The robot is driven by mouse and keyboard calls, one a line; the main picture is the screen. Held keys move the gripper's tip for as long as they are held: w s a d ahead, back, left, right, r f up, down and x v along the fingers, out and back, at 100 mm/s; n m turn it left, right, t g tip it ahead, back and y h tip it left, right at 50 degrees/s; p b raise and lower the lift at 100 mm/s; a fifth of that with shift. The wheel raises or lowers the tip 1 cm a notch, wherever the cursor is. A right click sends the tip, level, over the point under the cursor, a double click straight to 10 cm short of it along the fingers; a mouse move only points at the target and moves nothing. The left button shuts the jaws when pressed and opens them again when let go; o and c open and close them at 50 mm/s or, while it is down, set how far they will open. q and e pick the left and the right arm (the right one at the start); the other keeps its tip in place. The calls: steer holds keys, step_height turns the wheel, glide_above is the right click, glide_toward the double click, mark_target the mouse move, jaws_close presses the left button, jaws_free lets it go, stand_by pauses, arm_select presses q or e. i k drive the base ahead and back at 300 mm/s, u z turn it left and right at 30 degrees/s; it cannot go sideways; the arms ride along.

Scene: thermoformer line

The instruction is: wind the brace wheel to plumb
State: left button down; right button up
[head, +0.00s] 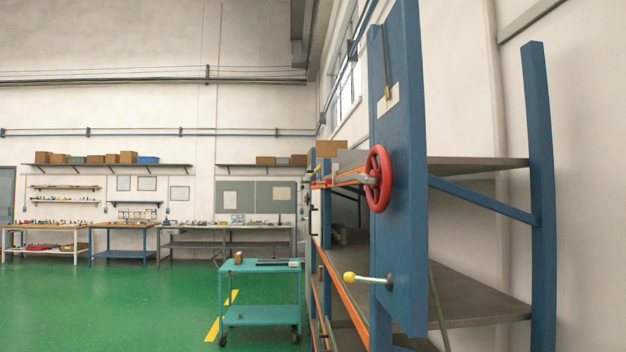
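The red brace wheel (377,178) is mounted on the front blue upright (407,230) of a rack at the right of the head view. It faces left and shows nearly edge-on, with a grey hub. Above it a brass-coloured plumb pointer (386,80) hangs in front of a pale plate (388,101) on the upright. The upright looks tilted in the picture. Below the wheel a lever with a yellow knob (349,277) sticks out to the left. Neither of my grippers is in view.
The rack has grey shelves (480,300) and a rear blue post (541,160). A teal cart (262,268) stands left of the rack. Workbenches (225,240) line the far wall. The green floor (110,300) at left is open.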

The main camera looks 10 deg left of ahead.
mark_target(378, 178)
steer(key=z, duration=1.25)
steer(key=i, duration=1.1)
steer(key=u, duration=1.1)
